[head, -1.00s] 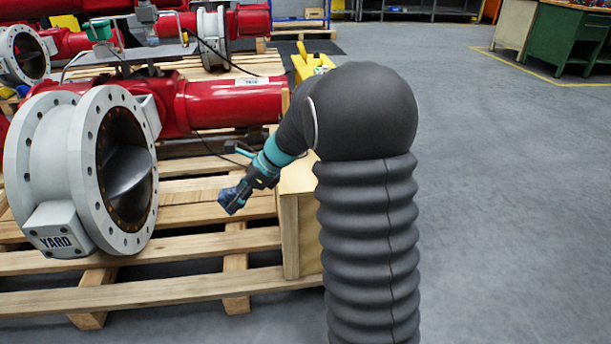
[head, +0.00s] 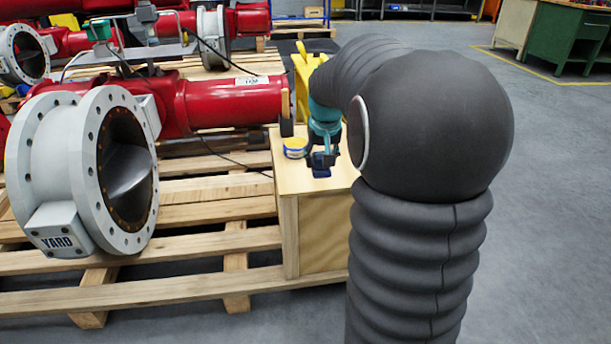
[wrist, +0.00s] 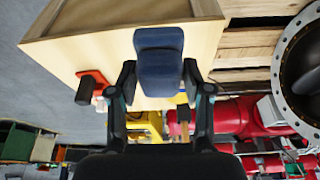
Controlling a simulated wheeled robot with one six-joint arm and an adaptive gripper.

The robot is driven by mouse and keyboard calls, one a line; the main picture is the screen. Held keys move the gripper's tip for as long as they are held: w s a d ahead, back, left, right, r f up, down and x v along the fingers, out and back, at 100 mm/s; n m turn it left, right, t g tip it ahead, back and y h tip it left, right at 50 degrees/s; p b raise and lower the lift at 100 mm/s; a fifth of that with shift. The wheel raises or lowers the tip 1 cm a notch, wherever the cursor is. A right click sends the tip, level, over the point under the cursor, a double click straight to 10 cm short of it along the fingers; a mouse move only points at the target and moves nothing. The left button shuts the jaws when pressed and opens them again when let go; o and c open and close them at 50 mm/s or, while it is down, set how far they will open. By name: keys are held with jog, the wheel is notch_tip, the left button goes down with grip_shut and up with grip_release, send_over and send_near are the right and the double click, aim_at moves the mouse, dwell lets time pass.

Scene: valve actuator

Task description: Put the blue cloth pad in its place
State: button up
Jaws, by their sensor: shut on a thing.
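The blue cloth pad (wrist: 159,58) is a dark blue folded block between the two fingers of my gripper (wrist: 159,76) in the wrist view. My gripper is shut on it. In the head view the pad (head: 321,171) shows as a small dark blue shape at the end of my gripper (head: 322,157), over the top of the wooden box (head: 290,182). I cannot tell whether the pad touches the box top. The box top (wrist: 90,52) also fills much of the upper wrist view.
A round blue-and-yellow item (head: 295,148) sits on the box left of my gripper. A red-orange item with a dark part (wrist: 93,84) shows in the wrist view. A red actuator (head: 230,100) and a grey valve flange (head: 85,165) lie on the pallet.

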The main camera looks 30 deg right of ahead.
jog(key=shift+n+t, duration=0.4)
jog(key=w+f, duration=0.1)
jog(key=w, duration=0.2)
jog(key=w+f, duration=0.2)
jog(key=w, duration=0.2)
jog(key=w+d+f, duration=0.1)
jog(key=w, duration=0.2)
jog(key=shift+w+f+p, duration=0.35)
jog(key=shift+a+f, duration=0.1)
jog(key=shift+f, duration=1.9)
jog(key=shift+c, duration=0.4)
jog(key=o, duration=1.1)
jog(key=shift+f, duration=0.1)
